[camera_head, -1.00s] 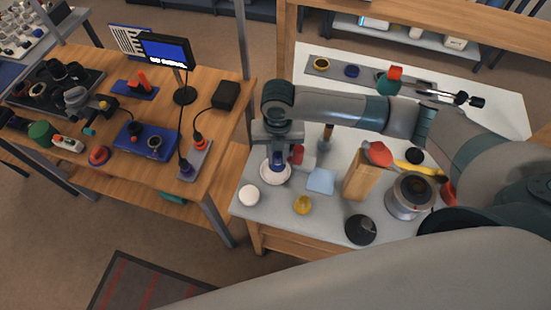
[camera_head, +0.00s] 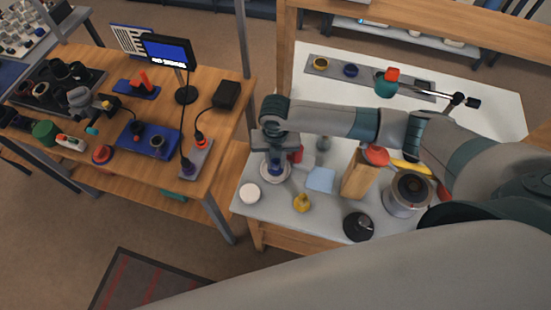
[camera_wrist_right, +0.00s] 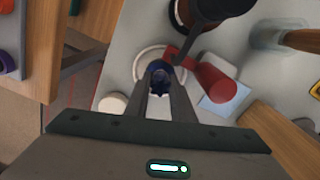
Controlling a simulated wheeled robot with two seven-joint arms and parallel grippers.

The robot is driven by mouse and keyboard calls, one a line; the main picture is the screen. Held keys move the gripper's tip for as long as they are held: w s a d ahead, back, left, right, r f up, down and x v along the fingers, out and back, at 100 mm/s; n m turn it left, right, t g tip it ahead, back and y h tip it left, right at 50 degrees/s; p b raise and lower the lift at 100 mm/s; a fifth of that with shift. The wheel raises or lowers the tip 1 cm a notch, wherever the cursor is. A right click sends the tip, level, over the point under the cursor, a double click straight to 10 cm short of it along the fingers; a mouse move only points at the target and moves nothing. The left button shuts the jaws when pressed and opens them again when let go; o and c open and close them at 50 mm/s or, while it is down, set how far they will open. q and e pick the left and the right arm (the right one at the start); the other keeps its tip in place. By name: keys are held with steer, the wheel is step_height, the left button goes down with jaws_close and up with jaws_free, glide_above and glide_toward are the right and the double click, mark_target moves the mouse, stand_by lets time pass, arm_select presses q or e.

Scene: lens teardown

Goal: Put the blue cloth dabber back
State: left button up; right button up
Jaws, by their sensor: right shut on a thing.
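My right gripper (camera_head: 275,158) is over the near left part of the white table. It is shut on the blue dabber (camera_wrist_right: 159,78), which points down at a white round dish (camera_wrist_right: 139,71). The dish also shows in the head view (camera_head: 275,179), right under the gripper. Whether the dabber touches the dish is hard to tell. A pale blue cloth (camera_head: 321,179) lies flat to the right of the dish. My left gripper is not in view.
A brown workbench (camera_head: 220,125) is at left.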

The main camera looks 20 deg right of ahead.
mark_target(275, 160)
steer(key=shift+f, duration=0.1)
steer(key=o, duration=1)
steer(key=shift+r+b, duration=1.5)
steer(key=shift+r, duration=4.65)
steer(key=shift+s+f, duration=0.1)
